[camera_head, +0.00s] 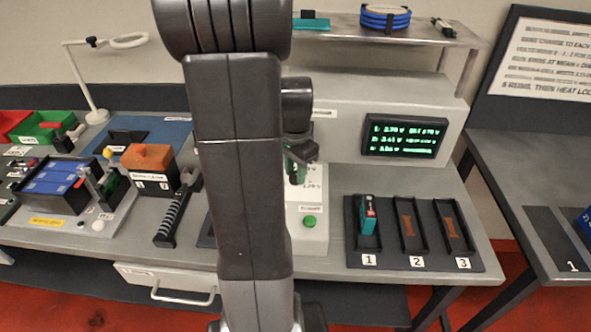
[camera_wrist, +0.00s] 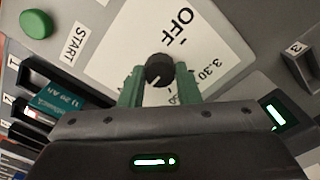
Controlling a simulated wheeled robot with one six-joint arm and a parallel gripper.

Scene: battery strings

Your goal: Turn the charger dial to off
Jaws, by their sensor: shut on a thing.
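The charger dial (camera_wrist: 159,68) is a small black round knob with a pale pointer line, on a white plate (camera_wrist: 112,62) marked OFF, 3.30 and another partly covered value. The pointer line slants toward the lower left in the wrist view, away from the OFF word. My gripper (camera_wrist: 158,80) has its green fingers on both sides of the dial, shut on it. In the head view my gripper (camera_head: 298,165) is at the charger's front (camera_head: 345,105), partly behind my arm, and the dial cannot be made out there.
A green START button (camera_head: 309,221) sits below the dial; it also shows in the wrist view (camera_wrist: 36,23). A lit screen (camera_head: 404,136) is at the right. Bay 1 holds a teal battery (camera_head: 368,214); bays 2 and 3 hold none. An orange-topped box (camera_head: 148,158) stands left.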

